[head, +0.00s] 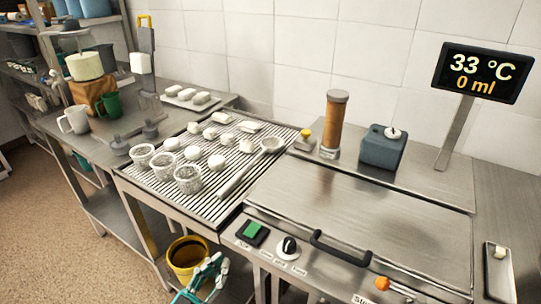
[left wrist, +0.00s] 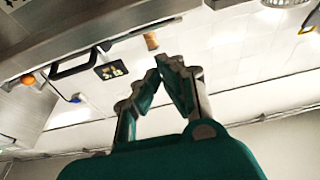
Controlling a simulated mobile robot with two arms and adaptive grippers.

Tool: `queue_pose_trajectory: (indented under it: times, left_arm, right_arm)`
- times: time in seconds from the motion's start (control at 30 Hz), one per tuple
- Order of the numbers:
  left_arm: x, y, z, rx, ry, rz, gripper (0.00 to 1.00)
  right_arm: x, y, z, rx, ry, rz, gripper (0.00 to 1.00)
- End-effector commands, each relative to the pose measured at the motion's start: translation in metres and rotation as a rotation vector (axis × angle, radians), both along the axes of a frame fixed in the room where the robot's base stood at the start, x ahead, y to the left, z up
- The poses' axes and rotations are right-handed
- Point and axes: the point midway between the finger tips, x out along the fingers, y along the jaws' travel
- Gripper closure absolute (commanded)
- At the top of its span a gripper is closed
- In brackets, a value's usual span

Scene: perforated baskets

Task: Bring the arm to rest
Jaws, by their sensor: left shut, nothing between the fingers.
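My left gripper (head: 213,266) is teal and grey and shows at the bottom of the head view, below the front edge of the counter and beside a yellow-rimmed bucket. In the left wrist view the left gripper (left wrist: 166,66) has its fingertips together with nothing held between them; it seems turned upward, with the wall and ceiling behind. Perforated baskets (head: 188,179) stand on the slatted rack (head: 225,205), well above and apart from the gripper. My right gripper is in neither view.
The yellow bucket (head: 186,259) is close to my left gripper. The counter's front panel has a green switch (head: 252,233), a knob (head: 288,246) and a black handle (head: 341,249). White pieces and a ladle (head: 250,165) lie on the rack. Floor (head: 60,245) is clear at left.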

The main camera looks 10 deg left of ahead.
Motion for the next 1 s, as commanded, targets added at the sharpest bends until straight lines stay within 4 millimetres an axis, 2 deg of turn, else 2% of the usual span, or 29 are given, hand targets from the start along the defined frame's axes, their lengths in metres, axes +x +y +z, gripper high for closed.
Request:
queue_pose_trajectory:
  times: [0.07, 0.17, 0.27, 0.33, 0.4, 0.47, 0.5, 0.57, 0.6, 0.67, 0.7, 0.77, 0.8, 0.9, 1.0]
  left_arm:
    - [0.001, 0.001, -0.008, 0.005, 0.018, 0.006, 1.00]
    - [0.006, 0.006, -0.040, 0.026, 0.091, 0.030, 1.00]
    - [0.008, 0.015, -0.100, 0.066, 0.225, 0.072, 1.00]
    - [0.004, 0.023, -0.153, 0.101, 0.346, 0.102, 1.00]
    - [-0.006, 0.030, -0.206, 0.137, 0.470, 0.129, 1.00]
    - [-0.019, 0.036, -0.250, 0.169, 0.578, 0.149, 1.00]
    - [-0.030, 0.039, -0.278, 0.190, 0.651, 0.159, 1.00]
    - [-0.051, 0.043, -0.320, 0.221, 0.760, 0.171, 1.00]
    - [-0.067, 0.045, -0.346, 0.243, 0.835, 0.178, 1.00]
    - [-0.094, 0.048, -0.384, 0.275, 0.946, 0.183, 1.00]
    - [-0.113, 0.049, -0.407, 0.297, 1.020, 0.185, 1.00]
    - [-0.146, 0.050, -0.439, 0.331, 1.133, 0.183, 1.00]
    - [-0.170, 0.051, -0.459, 0.352, 1.208, 0.180, 1.00]
    - [-0.229, 0.050, -0.497, 0.405, 1.383, 0.166, 1.00]
    - [-0.281, 0.048, -0.521, 0.448, 1.524, 0.144, 1.00]
  right_arm:
    - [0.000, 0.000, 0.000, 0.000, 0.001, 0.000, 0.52]
    - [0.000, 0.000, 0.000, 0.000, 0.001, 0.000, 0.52]
    - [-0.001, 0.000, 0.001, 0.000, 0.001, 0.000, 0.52]
    - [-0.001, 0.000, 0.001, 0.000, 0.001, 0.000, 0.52]
    - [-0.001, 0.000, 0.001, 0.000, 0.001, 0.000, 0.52]
    - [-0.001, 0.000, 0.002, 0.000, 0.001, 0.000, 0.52]
    - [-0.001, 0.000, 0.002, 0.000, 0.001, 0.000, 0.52]
    - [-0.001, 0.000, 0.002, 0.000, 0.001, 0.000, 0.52]
    - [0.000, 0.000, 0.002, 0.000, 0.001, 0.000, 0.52]
    - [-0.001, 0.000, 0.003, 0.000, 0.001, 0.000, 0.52]
    - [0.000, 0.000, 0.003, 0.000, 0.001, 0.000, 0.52]
    - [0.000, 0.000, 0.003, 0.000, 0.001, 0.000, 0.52]
    - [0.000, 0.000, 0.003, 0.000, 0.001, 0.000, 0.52]
    - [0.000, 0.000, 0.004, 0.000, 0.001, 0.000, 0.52]
    - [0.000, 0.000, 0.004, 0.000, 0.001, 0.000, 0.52]
